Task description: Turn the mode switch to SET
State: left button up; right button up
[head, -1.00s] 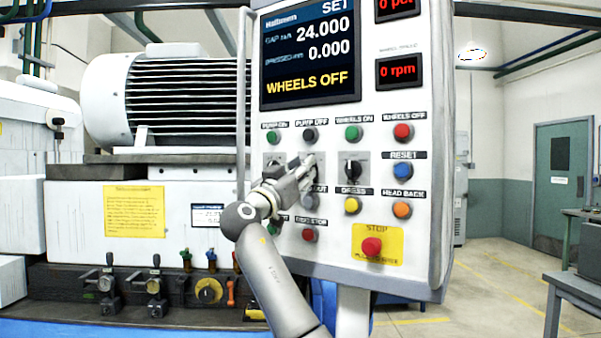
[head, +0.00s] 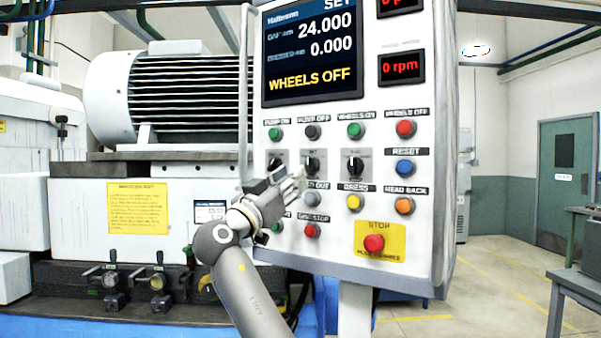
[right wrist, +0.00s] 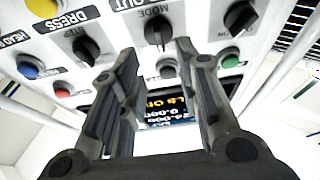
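The mode switch (head: 312,164) is the black middle knob in the row of three on the white control panel (head: 436,90). Its handle looks roughly upright. In the right wrist view the knob (right wrist: 158,30) sits under its MODE label, beyond and roughly between my fingertips. My right gripper (head: 294,178) is just below and left of the knob in the head view. Its fingers (right wrist: 150,62) are spread apart with nothing between them, and it appears clear of the knob. The display (head: 310,50) reads SET at its top and WHEELS OFF below. My left gripper is out of view.
Other black knobs flank the switch, left (head: 277,165) and right (head: 354,166). Coloured buttons sit above and below, including the red STOP button (head: 374,243) on a yellow plate. A grey vertical rail (head: 245,100) runs along the panel's left edge.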

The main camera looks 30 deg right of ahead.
jog(key=v, duration=0.5)
jog(key=shift+r, duration=0.1)
